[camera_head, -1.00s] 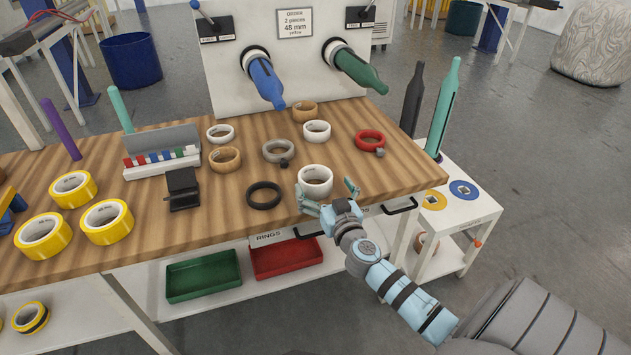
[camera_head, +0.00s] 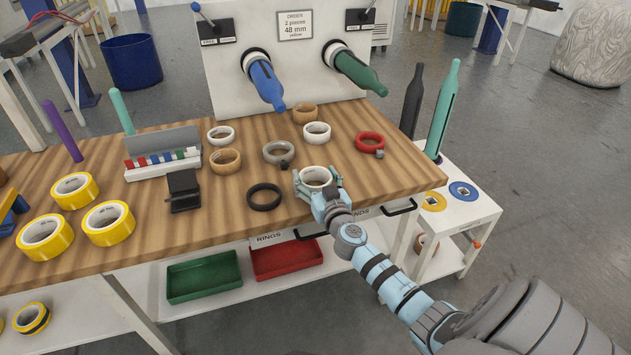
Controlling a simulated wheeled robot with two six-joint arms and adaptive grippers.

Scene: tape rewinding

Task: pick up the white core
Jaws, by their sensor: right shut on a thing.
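A white core (camera_head: 316,171) stands near the front edge of the wooden table. My right gripper (camera_head: 317,181) comes in from the front right, with one finger on each side of this core. It is shut on the core, which still appears to be at table height; whether it touches the table is hard to tell. The near side of the core is partly hidden by the gripper. Two more white rings, one at the back middle (camera_head: 317,132) and one further left (camera_head: 221,135), lie on the table. My left gripper is not in view.
A black ring (camera_head: 264,196) lies left of the gripper, a grey ring (camera_head: 279,152) behind it and a red ring (camera_head: 370,142) to the back right. Blue (camera_head: 267,84) and green (camera_head: 360,74) spindles jut from the panel. Yellow tape rolls (camera_head: 109,223) stand at left.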

